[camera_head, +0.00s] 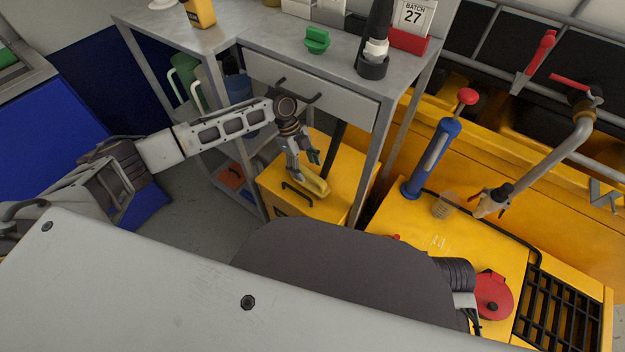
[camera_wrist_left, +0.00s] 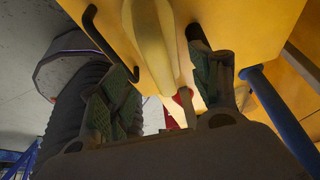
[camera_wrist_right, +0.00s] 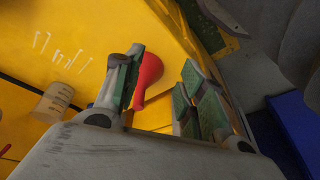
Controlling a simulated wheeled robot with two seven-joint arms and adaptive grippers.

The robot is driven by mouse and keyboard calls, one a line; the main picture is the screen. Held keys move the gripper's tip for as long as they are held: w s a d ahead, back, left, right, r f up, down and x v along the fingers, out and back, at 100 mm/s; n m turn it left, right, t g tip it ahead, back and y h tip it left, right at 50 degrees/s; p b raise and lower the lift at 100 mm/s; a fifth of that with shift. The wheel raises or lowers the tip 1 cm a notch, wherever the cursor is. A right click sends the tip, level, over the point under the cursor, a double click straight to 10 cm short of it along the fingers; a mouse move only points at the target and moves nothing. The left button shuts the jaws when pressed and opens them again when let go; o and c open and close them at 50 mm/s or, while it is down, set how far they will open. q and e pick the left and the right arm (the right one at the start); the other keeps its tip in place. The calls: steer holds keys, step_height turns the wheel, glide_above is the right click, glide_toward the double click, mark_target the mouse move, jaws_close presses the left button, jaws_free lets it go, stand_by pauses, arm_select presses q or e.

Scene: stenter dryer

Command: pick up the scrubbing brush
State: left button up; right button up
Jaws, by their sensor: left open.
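A long yellow piece that looks like the scrubbing brush (camera_head: 315,187) lies on top of the yellow box under the bench. In the left wrist view the same yellow piece (camera_wrist_left: 150,45) runs from the top edge down between the fingers. My left gripper (camera_head: 304,160) is right above it, fingers apart on either side; whether they touch it I cannot tell. Bristles are not visible. My right gripper (camera_wrist_right: 160,95) is open in the right wrist view, over a yellow surface, with a red rounded thing (camera_wrist_right: 148,76) showing between its fingers.
The yellow box (camera_head: 345,180) has black handles and stands between the legs of the grey bench (camera_head: 270,75). A blue cylinder (camera_head: 432,157) and a clear cup (camera_head: 444,206) stand on the yellow machine.

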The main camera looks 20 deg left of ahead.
arm_select(q)
steer(key=shift+a, duration=0.1)
stand_by(0.3)
steer(key=shift+b+x, duration=0.4)
steer(key=shift+x, duration=0.7)
arm_select(e)
steer(key=shift+r, duration=0.65)
arm_select(q)
steer(key=shift+f, duration=0.1)
